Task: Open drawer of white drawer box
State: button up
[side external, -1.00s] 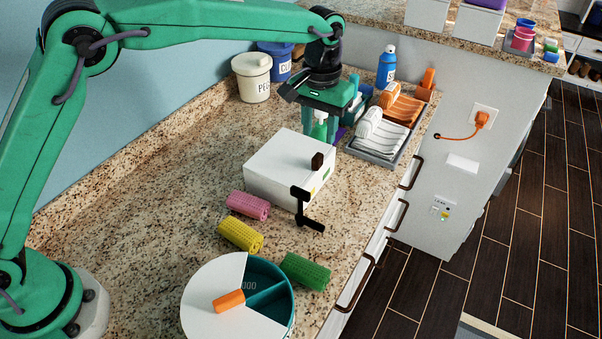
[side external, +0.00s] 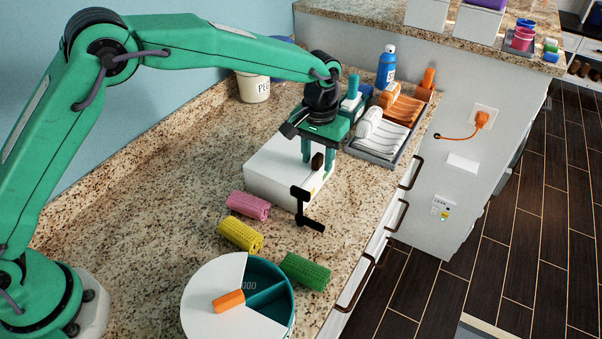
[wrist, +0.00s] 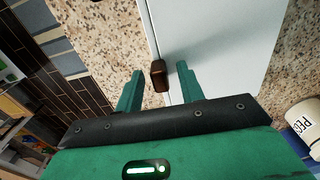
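The white drawer box (side external: 268,180) sits on the speckled counter with its labelled narrow side facing the counter's front edge. A small dark brown knob (side external: 318,161) is at the upper edge of that side. My gripper (side external: 319,157) points down over the box's right end. In the wrist view my gripper (wrist: 159,82) is open, with the brown knob (wrist: 158,75) between and slightly beyond its fingertips. I see gaps between the knob and the fingers. The white box (wrist: 215,40) fills the upper right there. The drawer looks shut. My gripper partly hides the box's far end.
A black T-shaped piece (side external: 303,205) stands close to the box's front corner. Pink (side external: 248,205), yellow (side external: 240,234) and green (side external: 305,271) rolls and a round divided container (side external: 213,299) lie nearer. Bare counter lies left.

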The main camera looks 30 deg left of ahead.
grip_shut()
jog(key=d, duration=1.3)
jog(key=shift+d, duration=0.1)
grip_release()
jog(key=shift+r, duration=0.15)
dwell(0.3)
notch_tip(320, 180, up, 8)
jog(key=shift+f, duration=0.25)
dwell(0.3)
